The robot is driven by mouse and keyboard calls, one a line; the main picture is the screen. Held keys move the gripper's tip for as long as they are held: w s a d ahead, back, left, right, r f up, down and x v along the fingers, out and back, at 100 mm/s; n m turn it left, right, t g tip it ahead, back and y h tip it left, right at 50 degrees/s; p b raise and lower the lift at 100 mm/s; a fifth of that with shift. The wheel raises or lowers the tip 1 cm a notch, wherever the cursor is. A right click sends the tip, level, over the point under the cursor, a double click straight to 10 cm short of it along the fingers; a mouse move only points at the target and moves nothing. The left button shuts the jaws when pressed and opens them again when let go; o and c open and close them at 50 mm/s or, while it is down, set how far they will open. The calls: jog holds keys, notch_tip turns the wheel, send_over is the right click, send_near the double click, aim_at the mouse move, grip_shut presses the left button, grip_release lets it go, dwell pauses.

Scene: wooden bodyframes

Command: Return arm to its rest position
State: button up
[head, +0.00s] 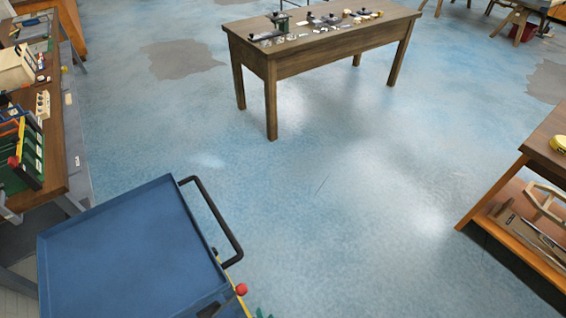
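My gripper and my arm do not show clearly in the head view, so I cannot see how the arm is posed or whether the gripper holds anything. A small dark piece at the bottom edge beside the blue cart (120,250) is cut off, and I cannot tell what it is.
The blue cart has a black handle (222,225) and a red ball (241,289) at its side. A wooden table (330,55) with small parts stands ahead. A cluttered workbench (58,150) is at left, a wooden shelf (500,235) at right. The blue floor (350,200) between is clear.

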jog(key=s+d+r+n+t+h, duration=0.25)
jog(key=s+d+r+h, duration=0.2)
jog(key=s+r, duration=0.65)
notch_tip(320, 180, up, 22)
jog(key=s+d+n+t, duration=0.1)
jog(key=s+n+t, duration=0.2)
jog(key=t, duration=0.1)
jog(key=shift+f+n, duration=0.15)
jog(key=shift+n, duration=0.2)
jog(key=shift+c, duration=0.5)
jog(key=shift+w+d, duration=0.1)
jog(key=shift+d, duration=0.1)
